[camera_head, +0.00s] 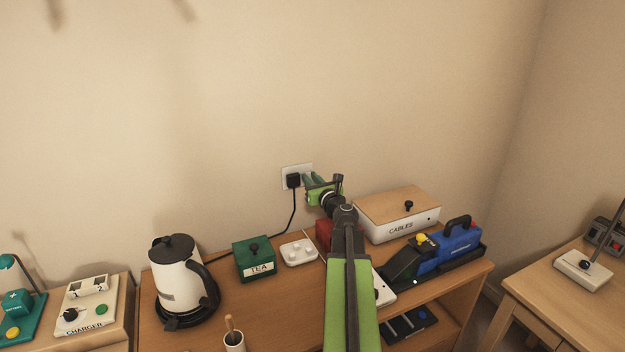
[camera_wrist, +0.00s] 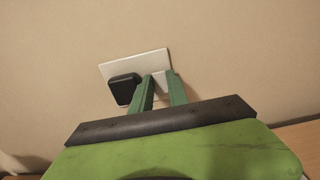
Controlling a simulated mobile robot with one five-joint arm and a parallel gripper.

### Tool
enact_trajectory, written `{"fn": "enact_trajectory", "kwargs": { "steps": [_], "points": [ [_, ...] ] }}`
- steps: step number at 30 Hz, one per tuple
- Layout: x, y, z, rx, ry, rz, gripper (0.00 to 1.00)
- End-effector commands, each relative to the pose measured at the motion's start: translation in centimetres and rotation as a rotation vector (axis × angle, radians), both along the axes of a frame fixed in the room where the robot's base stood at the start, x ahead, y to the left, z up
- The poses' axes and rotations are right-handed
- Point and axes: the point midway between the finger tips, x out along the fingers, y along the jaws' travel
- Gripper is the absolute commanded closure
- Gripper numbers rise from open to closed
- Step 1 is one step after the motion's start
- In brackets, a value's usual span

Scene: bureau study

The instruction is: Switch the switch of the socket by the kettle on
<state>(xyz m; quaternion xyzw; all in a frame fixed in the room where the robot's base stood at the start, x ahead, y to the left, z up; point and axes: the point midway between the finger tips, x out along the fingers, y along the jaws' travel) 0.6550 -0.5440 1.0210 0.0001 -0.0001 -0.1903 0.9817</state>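The white wall socket (camera_head: 289,170) is on the wall behind the bureau, with a black plug (camera_head: 293,181) in its left side. A cable runs from the plug down toward the white kettle (camera_head: 172,283) with its black lid and handle. My gripper (camera_head: 308,178) is at the right part of the socket. In the wrist view the socket plate (camera_wrist: 136,64) shows with the plug (camera_wrist: 124,89) left of my gripper (camera_wrist: 161,82). Its two green fingers are apart, with a pale part of the plate between them. I cannot tell whether they touch it, nor the switch's position.
A white cables box (camera_head: 398,214) with a wooden lid is right of my arm, with a blue tool (camera_head: 456,242) in front. The wall above is clear.

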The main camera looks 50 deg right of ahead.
Motion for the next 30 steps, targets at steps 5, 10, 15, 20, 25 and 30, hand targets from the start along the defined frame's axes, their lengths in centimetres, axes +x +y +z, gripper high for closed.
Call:
{"fn": "enact_trajectory", "kwargs": {
  "steps": [5,10,15,20,25,30],
  "points": [
    [0.0,0.0,-0.1,0.0,0.0,0.0,1.0],
    [-0.1,0.0,-1.0,-0.018,-0.048,0.002,1.0],
    [-0.1,0.0,-1.7,-0.062,-0.159,0.003,1.0],
    [-0.1,0.0,-1.5,-0.098,-0.243,0.002,1.0],
    [-0.3,0.0,-0.9,-0.111,-0.273,-0.002,1.0],
    [-0.3,-0.1,-0.8,-0.112,-0.273,-0.003,1.0]
  ]
}}
